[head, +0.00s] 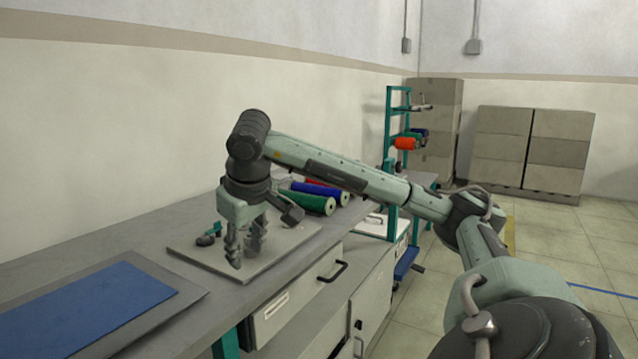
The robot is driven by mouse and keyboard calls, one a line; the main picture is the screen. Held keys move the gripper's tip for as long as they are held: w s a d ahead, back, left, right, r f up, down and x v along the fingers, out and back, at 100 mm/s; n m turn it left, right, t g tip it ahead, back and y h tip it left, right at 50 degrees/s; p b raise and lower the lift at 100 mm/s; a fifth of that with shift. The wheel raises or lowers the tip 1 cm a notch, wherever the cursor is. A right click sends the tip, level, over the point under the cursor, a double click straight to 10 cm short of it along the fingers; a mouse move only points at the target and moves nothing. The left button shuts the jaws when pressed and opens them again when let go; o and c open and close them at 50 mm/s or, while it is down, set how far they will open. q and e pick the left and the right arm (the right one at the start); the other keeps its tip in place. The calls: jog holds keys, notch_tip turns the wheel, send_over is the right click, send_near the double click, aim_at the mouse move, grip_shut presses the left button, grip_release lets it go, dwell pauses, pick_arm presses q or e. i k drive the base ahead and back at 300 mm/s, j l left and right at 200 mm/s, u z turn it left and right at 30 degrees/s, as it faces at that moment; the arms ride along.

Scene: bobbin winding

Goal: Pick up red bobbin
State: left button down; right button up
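A red bobbin (319,182) lies on the bench behind a blue bobbin (322,191) and a green bobbin (305,198), partly hidden by my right arm and these bobbins. Another red-orange bobbin (405,143) sits on the teal rack. My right gripper (245,257) points down over a light grey plate on the bench, to the left of and nearer than the lying bobbins. Its fingers stand apart with nothing seen between them. My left gripper is not in view.
The grey plate (200,256) holds a small teal part (207,238). A blue mat (85,308) lies at the near left of the bench. The teal rack (389,165) stands past the bench's far end. Cartons (530,150) are stacked at the back right.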

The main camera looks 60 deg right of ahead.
aim_at(306, 181)
jog(key=l+u, duration=0.2)
jog(key=l, duration=3.3)
jog(key=i+u, duration=0.05)
